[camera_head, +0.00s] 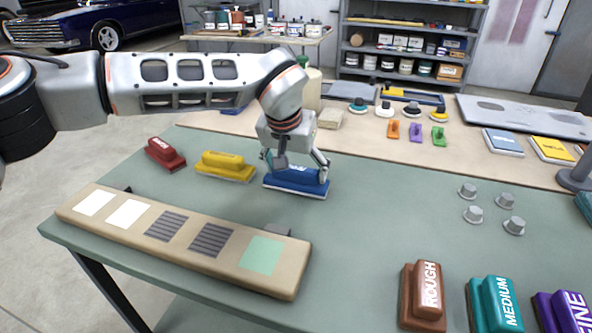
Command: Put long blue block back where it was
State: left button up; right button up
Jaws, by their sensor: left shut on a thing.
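The long blue block (297,182) is on or just above the green table, right of the yellow block (225,166); I cannot tell if it touches the surface. My left gripper (295,168) comes down over it from above, shut on it, its fingers on either side of the upper part. The gripper hides part of the block's top and its lettering. A red block (165,154) sits further left in the same row. My right gripper is not in view.
A long beige board (180,238) with white, striped and green patches lies in front. Brown (424,296), teal (494,304) and purple (565,312) labelled blocks stand at the front right. Several grey knobs (474,214) are at the right. The middle of the table is clear.

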pick_arm(q)
jog(key=o, duration=1)
jog(key=shift+f, duration=0.15)
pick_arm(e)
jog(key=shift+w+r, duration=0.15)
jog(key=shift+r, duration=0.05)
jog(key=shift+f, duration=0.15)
pick_arm(q)
jog(key=p+v, duration=0.2)
jog(key=v, duration=1)
jog(key=shift+p, duration=0.35)
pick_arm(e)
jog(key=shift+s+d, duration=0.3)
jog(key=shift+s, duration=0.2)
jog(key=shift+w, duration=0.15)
